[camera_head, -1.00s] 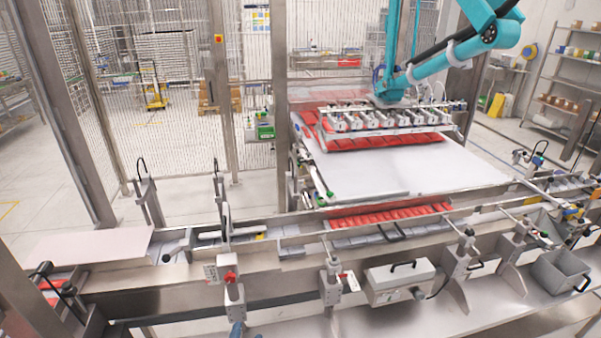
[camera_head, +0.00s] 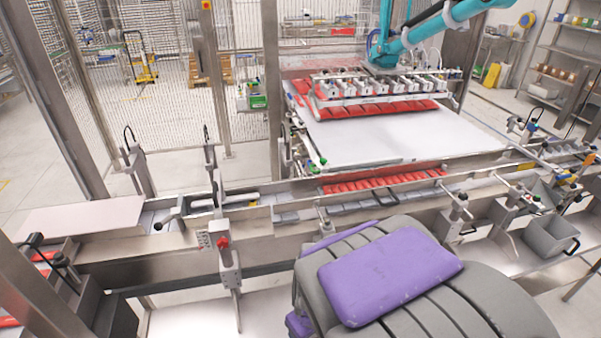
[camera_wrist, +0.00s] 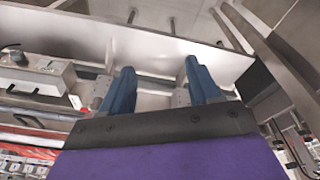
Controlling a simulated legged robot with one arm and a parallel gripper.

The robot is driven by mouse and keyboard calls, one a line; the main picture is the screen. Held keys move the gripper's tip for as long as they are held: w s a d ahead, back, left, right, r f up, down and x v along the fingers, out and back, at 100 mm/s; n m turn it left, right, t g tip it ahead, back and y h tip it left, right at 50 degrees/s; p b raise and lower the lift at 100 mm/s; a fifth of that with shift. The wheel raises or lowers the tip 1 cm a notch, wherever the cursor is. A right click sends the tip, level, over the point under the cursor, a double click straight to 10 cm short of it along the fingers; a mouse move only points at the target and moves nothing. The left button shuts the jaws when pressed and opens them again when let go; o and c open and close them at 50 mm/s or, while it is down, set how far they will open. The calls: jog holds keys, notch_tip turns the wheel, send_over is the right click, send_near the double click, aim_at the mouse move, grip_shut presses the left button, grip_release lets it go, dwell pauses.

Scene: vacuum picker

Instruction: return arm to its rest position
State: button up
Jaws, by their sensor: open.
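My gripper (camera_wrist: 160,70) shows in the wrist view with two blue fingers spread wide apart. Nothing is between the fingers, so it is open and empty. Its dark mount and purple housing fill the bottom of that view. A pale metal surface lies beyond the fingertips, and I cannot tell how far away it is. In the head view a large grey ribbed and purple part, apparently mine, fills the bottom centre and right. My gripper's fingers do not show there.
A metal conveyor frame (camera_head: 170,262) crosses in front, with a red-knobbed post (camera_head: 223,243). A teal robot arm (camera_head: 425,32) holds a suction-cup bar (camera_head: 372,88) above a white table (camera_head: 385,138). A grey bin (camera_head: 553,237) stands at right. Bare floor shows at left.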

jog(key=s+d+r+m+g, duration=0.2)
jog(key=s+d+r+m, duration=0.1)
jog(key=s+d, duration=0.3)
jog(key=s+d+r+m+g+b, duration=0.1)
jog(key=s+d+r+m, duration=0.3)
jog(key=s, duration=0.7)
jog(key=shift+s+d+r+g+h, duration=0.2)
jog(key=shift+d+r+g+h, duration=0.2)
jog(key=shift+d+r, duration=0.65)
